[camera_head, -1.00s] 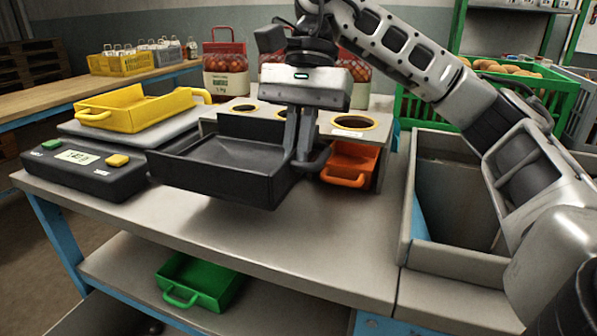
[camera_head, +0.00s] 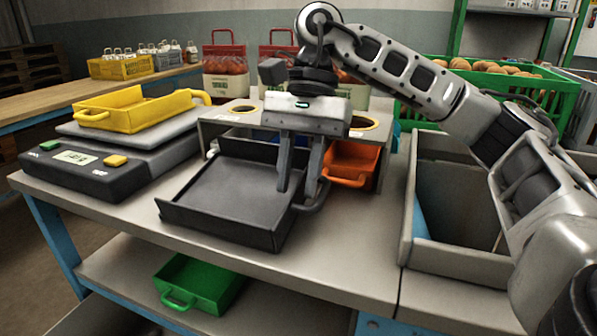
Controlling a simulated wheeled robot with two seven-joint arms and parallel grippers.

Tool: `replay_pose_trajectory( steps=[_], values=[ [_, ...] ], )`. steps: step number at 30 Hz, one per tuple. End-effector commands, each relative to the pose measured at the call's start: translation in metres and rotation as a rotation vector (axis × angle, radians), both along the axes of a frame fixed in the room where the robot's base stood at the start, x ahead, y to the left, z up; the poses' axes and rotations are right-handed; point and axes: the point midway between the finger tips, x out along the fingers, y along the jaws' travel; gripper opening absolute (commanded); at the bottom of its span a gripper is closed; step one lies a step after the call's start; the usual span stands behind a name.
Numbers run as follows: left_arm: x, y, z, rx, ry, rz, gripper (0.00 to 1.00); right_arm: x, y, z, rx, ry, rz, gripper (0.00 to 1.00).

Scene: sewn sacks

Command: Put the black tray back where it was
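The black tray (camera_head: 228,198) lies on the grey table, its back end at the front of the stand with round holes. Its handle (camera_head: 316,197) is on the tray's right side. My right gripper (camera_head: 300,190) is above that side, its two fingers spread apart. One finger overlaps the tray's interior in the picture and the other is close by the handle. Whether a finger touches the tray cannot be told. My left gripper is not in view.
An orange bin (camera_head: 350,160) sits under the stand (camera_head: 375,140), right of my gripper. A yellow tray (camera_head: 130,108) rests on the scale (camera_head: 110,165) at left. A grey open box (camera_head: 455,257) stands right. A green tray (camera_head: 205,283) is on the lower shelf. The table's front is clear.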

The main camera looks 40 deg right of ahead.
Motion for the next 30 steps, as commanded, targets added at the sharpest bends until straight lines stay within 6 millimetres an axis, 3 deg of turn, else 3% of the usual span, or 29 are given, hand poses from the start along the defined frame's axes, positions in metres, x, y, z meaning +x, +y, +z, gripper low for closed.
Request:
replay_pose_trajectory(
  steps=[6,11,21,30],
  values=[
    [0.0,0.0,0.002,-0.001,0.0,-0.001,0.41,0.0,0.0,0.002,0.0,0.0,0.0,0.26],
    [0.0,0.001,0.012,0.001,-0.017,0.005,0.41,0.002,-0.002,0.015,0.001,-0.003,-0.001,0.26],
    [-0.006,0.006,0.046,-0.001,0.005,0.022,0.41,0.017,-0.028,0.091,-0.001,-0.003,-0.003,0.26],
    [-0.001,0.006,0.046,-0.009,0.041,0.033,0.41,0.024,-0.041,0.117,0.001,-0.001,0.001,0.26]
  ],
)
